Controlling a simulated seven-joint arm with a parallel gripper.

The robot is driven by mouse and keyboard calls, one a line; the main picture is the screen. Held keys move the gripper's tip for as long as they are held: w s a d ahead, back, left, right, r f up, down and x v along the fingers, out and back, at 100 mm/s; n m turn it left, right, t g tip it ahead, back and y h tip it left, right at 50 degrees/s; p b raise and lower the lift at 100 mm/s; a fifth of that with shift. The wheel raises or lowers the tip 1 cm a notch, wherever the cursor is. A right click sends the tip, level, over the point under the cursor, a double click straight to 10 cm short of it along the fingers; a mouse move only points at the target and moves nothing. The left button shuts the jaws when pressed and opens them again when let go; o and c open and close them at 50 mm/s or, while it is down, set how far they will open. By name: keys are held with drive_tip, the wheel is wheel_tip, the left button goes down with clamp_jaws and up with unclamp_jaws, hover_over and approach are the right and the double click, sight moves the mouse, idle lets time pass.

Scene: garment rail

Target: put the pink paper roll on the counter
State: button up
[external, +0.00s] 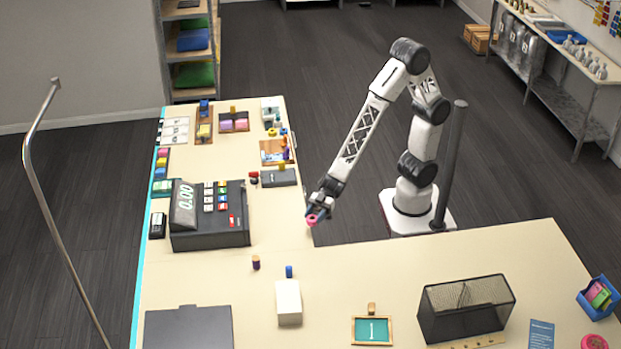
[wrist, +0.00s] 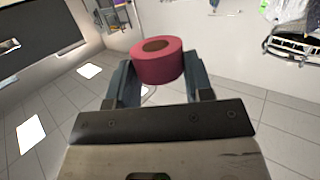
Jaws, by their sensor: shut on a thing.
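The pink paper roll (external: 312,220) is in my gripper (external: 317,212), by the inner edge of the cream counter (external: 280,215), right of the cash register. I cannot tell its exact height above the counter. In the wrist view the roll (wrist: 158,66) sits between the two fingertips of my gripper (wrist: 160,82), with its brown core facing up in the picture. The fingers are shut on its sides.
The cash register (external: 210,220) stands left of my gripper. A white box (external: 288,302), a black mesh basket (external: 465,308) and another pink round thing (external: 594,341) are on the front counter. The counter between the register and the basket has bare room.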

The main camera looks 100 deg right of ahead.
drive_tip(key=w+d+r+m+t+h, duration=0.1)
drive_tip(key=w+d, duration=0.3)
drive_tip(key=w, duration=0.1)
drive_tip(key=w+d+r+m+t+h, duration=0.1)
drive_tip(key=w+d+m+t+h, duration=0.1)
drive_tip(key=w+d, duration=0.3)
drive_tip(key=w+d+r+m+t+h, duration=0.1)
drive_tip(key=w+d+r+m+h, duration=0.1)
drive_tip(key=w+d, duration=0.2)
drive_tip(key=shift+w+d+t, duration=0.3)
drive_tip(key=shift+w+t, duration=0.1)
drive_tip(key=shift+w, duration=0.45)
drive_tip(key=w+d+r+m+h, duration=0.1)
drive_tip(key=w+d+m+h, duration=0.1)
drive_tip(key=w+d, duration=0.2)
drive_tip(key=w+d+r+m+t+h, duration=0.1)
drive_tip(key=w+d+m+h, duration=0.1)
drive_tip(key=d, duration=0.9)
drive_tip(key=w+d+r+m+h, duration=0.1)
drive_tip(key=w+d+h, duration=0.2)
drive_tip(key=w+d, duration=0.4)
drive_tip(key=shift+w+d+m+t+h, duration=0.1)
drive_tip(key=shift+d+m+t+h, duration=0.25)
drive_tip(key=shift+m+t+h, duration=0.05)
